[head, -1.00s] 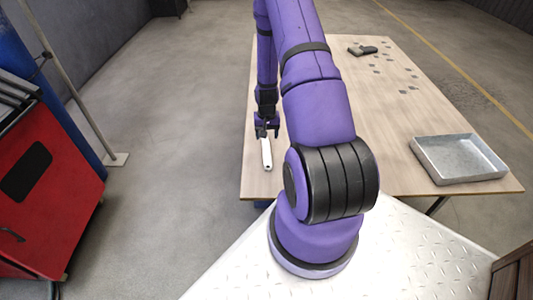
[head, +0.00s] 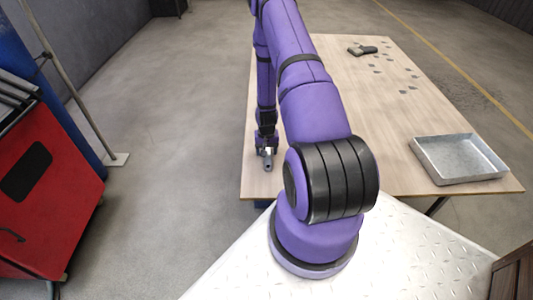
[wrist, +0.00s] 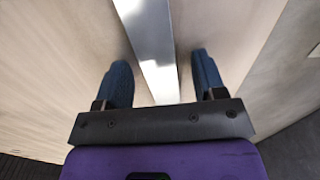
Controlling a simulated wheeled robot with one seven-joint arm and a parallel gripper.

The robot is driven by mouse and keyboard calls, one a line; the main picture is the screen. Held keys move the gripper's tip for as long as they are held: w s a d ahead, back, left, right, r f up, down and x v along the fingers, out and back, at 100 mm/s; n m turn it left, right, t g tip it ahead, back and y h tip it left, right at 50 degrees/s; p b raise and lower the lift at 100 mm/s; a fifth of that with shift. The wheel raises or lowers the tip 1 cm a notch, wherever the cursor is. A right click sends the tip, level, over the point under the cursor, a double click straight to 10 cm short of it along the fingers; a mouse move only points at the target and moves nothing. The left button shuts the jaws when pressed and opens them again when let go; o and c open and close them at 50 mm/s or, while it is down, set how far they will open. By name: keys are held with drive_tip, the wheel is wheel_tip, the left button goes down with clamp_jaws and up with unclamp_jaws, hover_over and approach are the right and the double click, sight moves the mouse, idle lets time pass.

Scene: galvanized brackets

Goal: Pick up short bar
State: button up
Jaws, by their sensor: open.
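The short bar is a narrow, shiny metal strip (wrist: 152,38) in the wrist view, running from the top edge down between my fingers. In the head view its near end (head: 268,164) shows just in front of my gripper, near the table's left edge. My gripper (wrist: 160,65) is open, with one dark finger on each side of the bar and a gap on both sides. In the head view my gripper (head: 267,148) points down at the bar and hides most of it. I cannot tell how far the fingertips are above the table.
The wooden table (head: 400,163) has a metal tray (head: 458,160) at its near right. A dark object (head: 362,50) and several small flat pieces (head: 404,80) lie toward the far side. A red cabinet (head: 45,190) stands on the floor at left. The table's middle is clear.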

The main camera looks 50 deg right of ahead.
drive_tip(key=c, duration=1.1)
drive_tip(key=shift+r, duration=0.15)
drive_tip(key=shift+c, duration=0.2)
